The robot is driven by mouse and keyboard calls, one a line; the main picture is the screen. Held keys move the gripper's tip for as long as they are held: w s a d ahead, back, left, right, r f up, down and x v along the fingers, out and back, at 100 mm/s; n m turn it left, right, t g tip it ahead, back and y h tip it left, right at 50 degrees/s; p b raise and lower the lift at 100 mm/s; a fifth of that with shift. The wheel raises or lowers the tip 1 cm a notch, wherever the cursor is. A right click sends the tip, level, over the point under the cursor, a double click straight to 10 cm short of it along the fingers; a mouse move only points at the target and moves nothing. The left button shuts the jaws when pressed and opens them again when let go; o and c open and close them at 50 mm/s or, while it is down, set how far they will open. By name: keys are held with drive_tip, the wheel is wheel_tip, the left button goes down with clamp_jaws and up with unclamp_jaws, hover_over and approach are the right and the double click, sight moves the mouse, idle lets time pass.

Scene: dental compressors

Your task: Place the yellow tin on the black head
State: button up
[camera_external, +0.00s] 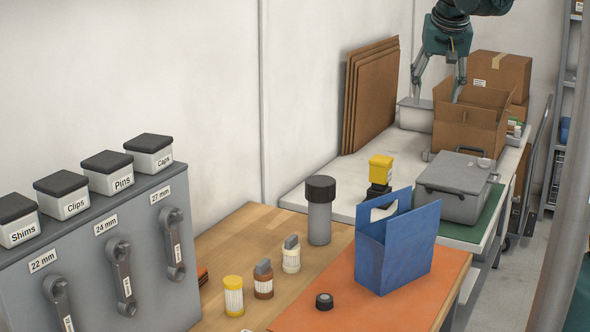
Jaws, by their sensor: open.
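The yellow tin (381,168) is small and boxy. It appears upright on top of the black head (377,191), which stands on the white bench behind the blue holder. The lower part of the black head is partly hidden by the blue holder. My gripper (437,97) is open and points down at the back of the white bench, near the open cardboard box. It is well behind and above the yellow tin, apart from it. No object shows between its fingers.
A blue holder (398,252) stands on the orange mat (350,305). A grey case (455,188) is right of the tin. The open cardboard box (468,130) is close to my gripper. A dark-capped grey cylinder (320,218) and several small bottles stand on the wooden table.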

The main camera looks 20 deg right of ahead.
drive_tip(key=s+d+f+n+t+y, duration=0.1)
drive_tip(key=s+n, duration=0.3)
drive_tip(key=s, duration=2.2)
drive_tip(key=shift+s+f+t, duration=0.2)
drive_tip(key=shift+f+t, duration=0.25)
drive_tip(key=shift+t, duration=0.15)
